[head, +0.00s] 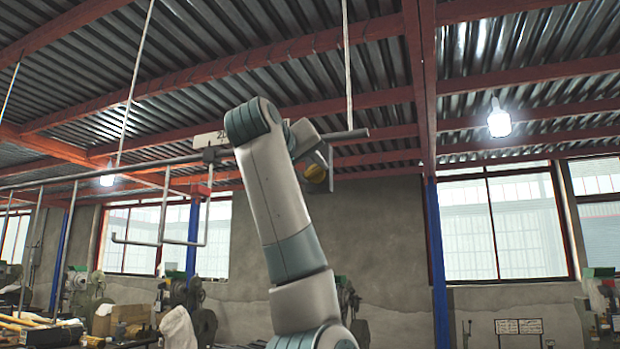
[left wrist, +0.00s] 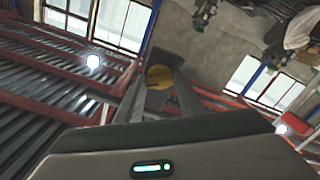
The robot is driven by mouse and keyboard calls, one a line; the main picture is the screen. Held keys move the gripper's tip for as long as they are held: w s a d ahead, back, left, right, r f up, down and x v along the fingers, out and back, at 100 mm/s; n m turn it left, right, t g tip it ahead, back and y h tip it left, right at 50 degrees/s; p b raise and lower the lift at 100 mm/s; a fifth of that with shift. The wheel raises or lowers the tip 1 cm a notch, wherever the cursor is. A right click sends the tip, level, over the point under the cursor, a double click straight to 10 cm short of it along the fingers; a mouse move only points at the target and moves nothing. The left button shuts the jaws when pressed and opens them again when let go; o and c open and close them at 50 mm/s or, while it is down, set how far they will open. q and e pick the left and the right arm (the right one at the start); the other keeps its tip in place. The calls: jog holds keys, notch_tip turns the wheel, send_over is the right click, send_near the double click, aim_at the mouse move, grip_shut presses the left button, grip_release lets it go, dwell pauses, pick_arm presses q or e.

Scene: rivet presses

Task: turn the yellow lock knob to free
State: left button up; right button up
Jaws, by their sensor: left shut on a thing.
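The fingers are shut on the knob. Its exact turn angle is hard to read. My right gripper is not in view.
The grey rod carries on to the left as a long rail (head: 100,175) with thin hanging rods and a wire frame (head: 160,240). Machines and benches stand low along the wall.

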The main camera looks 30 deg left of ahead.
pick_arm(q)
jog(key=n+b, duration=0.1)
jog(key=n, duration=0.2)
jog(key=shift+f, duration=0.1)
jog(key=n, duration=0.2)
jog(key=shift+n+b, duration=0.3)
jog(key=shift+b, duration=0.05)
jog(key=n, duration=0.3)
jog(key=shift+n, duration=1.8)
jog(key=o, duration=1.1)
jog(key=shift+c, duration=0.2)
